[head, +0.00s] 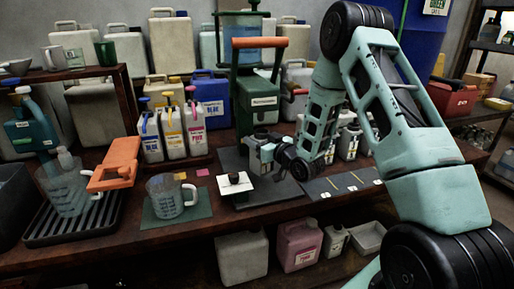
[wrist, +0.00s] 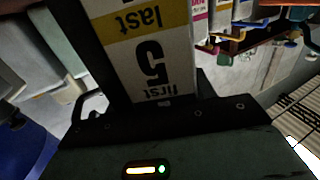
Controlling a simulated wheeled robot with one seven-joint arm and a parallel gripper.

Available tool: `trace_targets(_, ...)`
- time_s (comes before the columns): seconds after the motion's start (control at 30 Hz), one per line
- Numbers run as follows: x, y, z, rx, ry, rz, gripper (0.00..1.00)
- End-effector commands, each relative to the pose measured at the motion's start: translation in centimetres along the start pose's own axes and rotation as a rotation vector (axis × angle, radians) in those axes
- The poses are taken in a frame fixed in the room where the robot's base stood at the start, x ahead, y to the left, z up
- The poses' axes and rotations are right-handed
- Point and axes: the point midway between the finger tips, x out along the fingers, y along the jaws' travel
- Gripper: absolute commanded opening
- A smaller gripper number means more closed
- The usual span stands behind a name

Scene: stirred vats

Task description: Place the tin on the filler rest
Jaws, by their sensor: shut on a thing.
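The tin is a pale box-shaped can (head: 256,155) with a dark top, held upright in front of the green filler stand. Its white label with a yellow band fills the middle of the wrist view (wrist: 152,55), reading upside down. My gripper (head: 271,153) is shut on the tin from the right. The green filler (head: 263,101) with an orange handle stands behind. A dark flat plate (head: 272,193) lies at its foot and may be the filler rest. Whether the tin touches anything below is unclear.
A white square with a black knob (head: 236,184) lies in front. A measuring jug (head: 168,198) stands on a green mat at left. Blue, yellow and pink labelled bottles (head: 172,130) stand behind it. A dark strip with white cards (head: 345,186) lies at right.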

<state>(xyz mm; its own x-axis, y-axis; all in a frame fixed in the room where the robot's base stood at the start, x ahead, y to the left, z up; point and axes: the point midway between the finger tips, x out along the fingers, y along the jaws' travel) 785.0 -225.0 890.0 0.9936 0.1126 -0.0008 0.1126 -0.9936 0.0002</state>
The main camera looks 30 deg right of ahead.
Motion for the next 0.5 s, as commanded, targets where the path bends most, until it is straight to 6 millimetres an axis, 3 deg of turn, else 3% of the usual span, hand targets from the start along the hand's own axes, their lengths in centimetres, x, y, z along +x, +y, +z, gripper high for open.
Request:
trace_targets(0.13, 0.7, 0.0, 0.2, 0.001, 0.0, 0.0, 0.3)
trace_targets(0.37, 0.6, 0.0, 3.1, 0.003, -0.003, 0.0, 0.3)
trace_targets(0.5, 0.6, 0.0, 3.5, 0.0, 0.002, 0.0, 0.3)
